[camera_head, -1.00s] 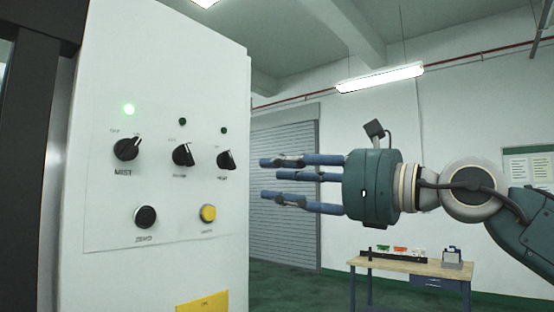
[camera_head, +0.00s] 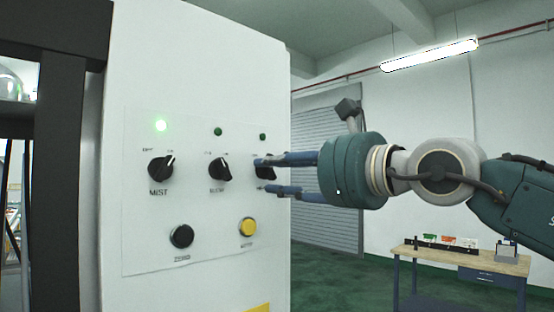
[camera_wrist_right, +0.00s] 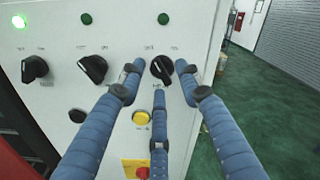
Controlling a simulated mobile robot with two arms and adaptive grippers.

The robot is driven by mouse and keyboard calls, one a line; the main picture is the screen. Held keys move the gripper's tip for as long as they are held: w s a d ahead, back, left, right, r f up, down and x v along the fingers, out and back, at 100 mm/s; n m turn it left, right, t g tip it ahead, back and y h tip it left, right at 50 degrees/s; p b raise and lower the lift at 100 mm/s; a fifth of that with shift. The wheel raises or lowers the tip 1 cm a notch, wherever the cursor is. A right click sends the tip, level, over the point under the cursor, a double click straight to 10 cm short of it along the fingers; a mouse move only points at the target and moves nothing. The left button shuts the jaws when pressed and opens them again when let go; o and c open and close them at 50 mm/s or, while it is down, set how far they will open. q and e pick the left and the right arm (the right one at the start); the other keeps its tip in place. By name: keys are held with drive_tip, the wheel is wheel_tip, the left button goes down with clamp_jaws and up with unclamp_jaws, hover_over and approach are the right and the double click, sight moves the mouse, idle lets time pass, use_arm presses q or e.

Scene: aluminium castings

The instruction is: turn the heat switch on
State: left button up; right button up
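The heat switch (camera_head: 266,172) is the rightmost black knob in the upper row of a white control panel (camera_head: 140,235). It also shows in the right wrist view (camera_wrist_right: 162,69). The small green lamp (camera_head: 262,137) above it is dark. My right gripper (camera_head: 262,174) is at the knob, its blue fingers partly hiding it in the head view. In the wrist view the fingertips (camera_wrist_right: 159,76) are spread around the knob, one left, one right and one below, with narrow gaps. The fingers look open. My left gripper is out of view.
The mist knob (camera_head: 160,168) has a lit green lamp (camera_head: 160,125); the middle knob (camera_head: 219,170) has a dark one. Below sit a black button (camera_head: 181,236) and a yellow button (camera_head: 248,227). A workbench (camera_head: 460,262) stands far right.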

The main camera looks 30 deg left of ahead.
drive_tip(key=shift+a, duration=0.2)
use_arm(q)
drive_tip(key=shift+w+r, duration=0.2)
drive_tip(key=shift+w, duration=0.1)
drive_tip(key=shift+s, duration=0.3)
use_arm(e)
clamp_jaws()
